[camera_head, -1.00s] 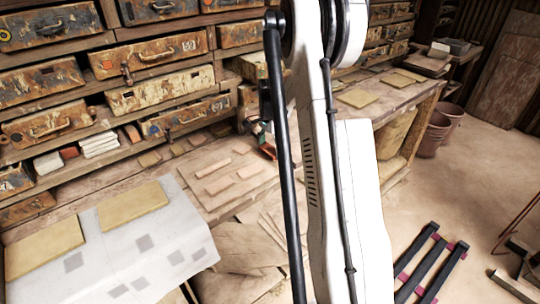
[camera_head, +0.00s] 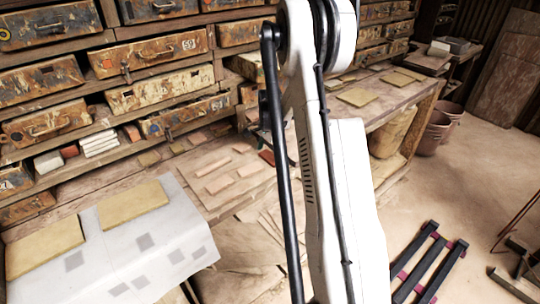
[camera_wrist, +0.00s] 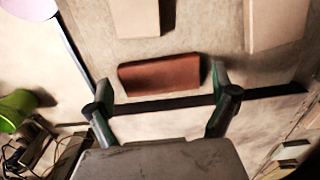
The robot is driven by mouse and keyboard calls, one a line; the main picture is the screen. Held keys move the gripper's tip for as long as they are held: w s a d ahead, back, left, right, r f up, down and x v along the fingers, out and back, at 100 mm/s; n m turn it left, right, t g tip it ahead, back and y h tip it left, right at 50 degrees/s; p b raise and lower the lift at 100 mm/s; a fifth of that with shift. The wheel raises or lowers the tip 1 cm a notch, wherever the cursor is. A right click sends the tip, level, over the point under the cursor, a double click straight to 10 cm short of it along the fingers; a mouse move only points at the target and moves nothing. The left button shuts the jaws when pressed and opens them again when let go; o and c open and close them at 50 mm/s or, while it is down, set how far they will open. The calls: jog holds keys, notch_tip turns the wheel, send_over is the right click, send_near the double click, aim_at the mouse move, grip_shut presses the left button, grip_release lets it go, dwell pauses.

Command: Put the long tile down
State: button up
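The long tile (camera_wrist: 160,75) is a reddish-brown block lying flat near the edge of a board in the wrist view. In the head view the tile (camera_head: 267,157) shows as a small red patch beside my arm. My gripper (camera_wrist: 162,86) is open, its two dark green fingers standing wide at either end of the tile. A gap shows between each finger and the tile, and nothing is held. In the head view my gripper is mostly hidden behind my arm.
Several paler tiles (camera_head: 220,184) lie on the same board; two pale tiles (camera_wrist: 136,17) (camera_wrist: 272,22) show beyond the long tile. Drawers (camera_head: 150,55) rise behind. A white sheet (camera_head: 150,244) with yellowish slabs covers the left bench. A green container (camera_wrist: 15,108) stands at left.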

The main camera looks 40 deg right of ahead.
aim_at(270, 156)
notch_tip(270, 156, up, 11)
jog(key=s+a+r+n+t, duration=0.15)
jog(key=a+r+n, duration=0.25)
jog(key=a+r, duration=0.65)
jog(key=s+a+r+n+t, duration=0.25)
jog(key=s+a+n, duration=0.35)
jog(key=a, duration=0.4)
jog(key=s+a+r+n+t, duration=0.1)
jog(key=s+a+r+n, duration=0.25)
jog(key=s+a, duration=0.65)
jog(key=s+a+f+n+t, duration=0.2)
jog(key=s+a+n, duration=0.3)
jog(key=s+a, duration=0.2)
jog(key=shift+s+a+f, duration=0.25)
jog(key=shift+s+f, duration=0.1)
jog(key=shift+f, duration=0.05)
